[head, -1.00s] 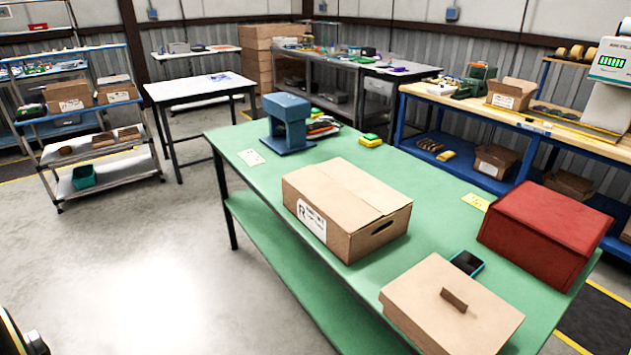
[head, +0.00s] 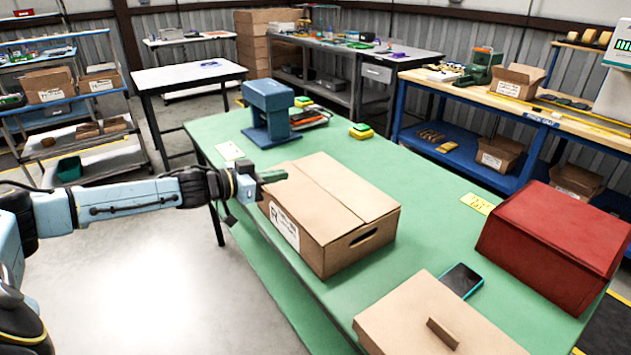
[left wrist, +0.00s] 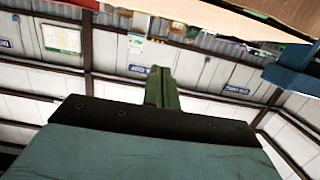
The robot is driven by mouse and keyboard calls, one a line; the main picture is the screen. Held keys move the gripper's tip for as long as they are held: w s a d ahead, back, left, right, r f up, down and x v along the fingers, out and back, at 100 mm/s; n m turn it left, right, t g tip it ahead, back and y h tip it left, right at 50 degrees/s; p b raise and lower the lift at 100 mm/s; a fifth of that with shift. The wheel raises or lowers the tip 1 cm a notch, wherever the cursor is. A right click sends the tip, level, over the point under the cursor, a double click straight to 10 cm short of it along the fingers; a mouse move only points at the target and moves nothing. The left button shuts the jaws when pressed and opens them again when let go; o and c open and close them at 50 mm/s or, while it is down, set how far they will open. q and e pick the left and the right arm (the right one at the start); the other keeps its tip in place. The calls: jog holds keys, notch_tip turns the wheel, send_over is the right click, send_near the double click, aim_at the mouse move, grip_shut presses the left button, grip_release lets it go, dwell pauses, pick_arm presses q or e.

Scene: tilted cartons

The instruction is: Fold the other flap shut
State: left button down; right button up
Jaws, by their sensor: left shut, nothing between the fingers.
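The brown carton (head: 345,242) stands on the green table, with a printed label on its left side and a hand slot in its front right side. Its two top flaps, the left one (head: 305,205) and the right one (head: 348,185), look flat, with a seam between them. My left gripper (head: 272,177) is shut and empty at the carton's far left top edge; I cannot tell whether it touches. Its closed green fingers show in the left wrist view (left wrist: 162,88), with a brown surface, probably the carton (left wrist: 265,18), at upper right. My right gripper is not in view.
On the green table (head: 415,225), a blue press-like stand (head: 270,115) is behind the carton. A red box (head: 550,245), a phone (head: 462,280) and a lidded brown box (head: 435,325) are to the right and front. Some table is bare around the carton.

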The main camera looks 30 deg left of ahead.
pick_arm(q)
jog(key=shift+w+d, duration=0.2)
jog(key=shift+w, duration=0.25)
send_over(314, 189)
jog(key=shift+s+a+f+p, duration=0.15)
jog(key=shift+f+p, duration=0.1)
jog(key=shift+f, duration=0.15)
jog(key=shift+s+a+f+p, duration=0.1)
jog(key=shift+f+p, duration=0.1)
jog(key=shift+f, duration=0.15)
notch_tip(314, 189, down, 3)
jog(key=shift+f+b, duration=0.1)
jog(key=shift+b, duration=0.4)
jog(key=shift+s+f, duration=0.1)
jog(key=shift+f, duration=0.35)
jog(key=shift+f, duration=0.9)
